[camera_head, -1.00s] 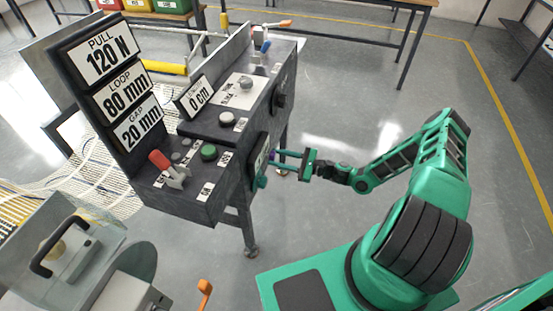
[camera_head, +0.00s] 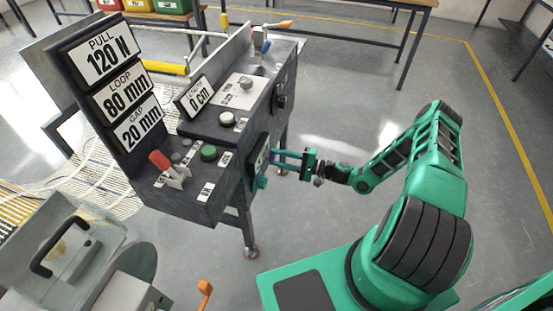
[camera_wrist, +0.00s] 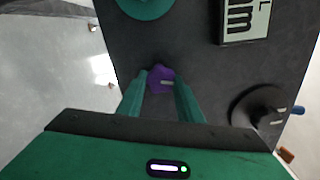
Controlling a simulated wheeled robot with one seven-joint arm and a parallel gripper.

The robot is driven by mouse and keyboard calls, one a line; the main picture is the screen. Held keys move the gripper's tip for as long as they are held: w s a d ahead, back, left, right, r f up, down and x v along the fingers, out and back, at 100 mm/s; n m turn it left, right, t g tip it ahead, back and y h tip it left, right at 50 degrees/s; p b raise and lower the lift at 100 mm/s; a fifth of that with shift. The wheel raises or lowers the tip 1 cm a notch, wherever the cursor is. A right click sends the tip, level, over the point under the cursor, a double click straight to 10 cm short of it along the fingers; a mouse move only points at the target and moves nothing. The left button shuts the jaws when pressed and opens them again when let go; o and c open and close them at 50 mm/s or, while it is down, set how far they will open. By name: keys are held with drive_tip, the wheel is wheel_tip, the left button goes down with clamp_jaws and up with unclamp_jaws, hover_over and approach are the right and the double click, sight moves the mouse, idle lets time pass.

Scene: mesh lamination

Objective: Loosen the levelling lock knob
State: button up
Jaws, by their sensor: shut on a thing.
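A small purple lobed knob (camera_wrist: 160,78) sits on the dark side panel of the machine. No lettering that names it is readable. My gripper (camera_wrist: 162,88) is shut on this knob, with one green finger on each side of it. In the head view, my gripper (camera_head: 275,158) reaches the machine's right side from the right. There the fingers mostly hide the knob, and only a trace of purple shows at their tips.
A round teal knob (camera_wrist: 146,4) and a display plate (camera_wrist: 243,18) are on the same panel. A black handwheel (camera_wrist: 258,106) stands out to the right of the purple knob.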

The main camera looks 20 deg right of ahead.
drive_tip(key=shift+w+d+n, duration=0.1)
drive_tip(key=shift+d+n, duration=0.05)
drive_tip(key=shift+n, duration=0.65)
drive_tip(key=shift+d+n, duration=0.1)
drive_tip(key=shift+n, duration=0.7)
drive_tip(key=shift+f, duration=0.1)
drive_tip(key=o, duration=0.9)
drive_tip(key=shift+o, duration=0.9)
drive_tip(key=shift+a, duration=0.15)
drive_tip(key=v, duration=1.1)
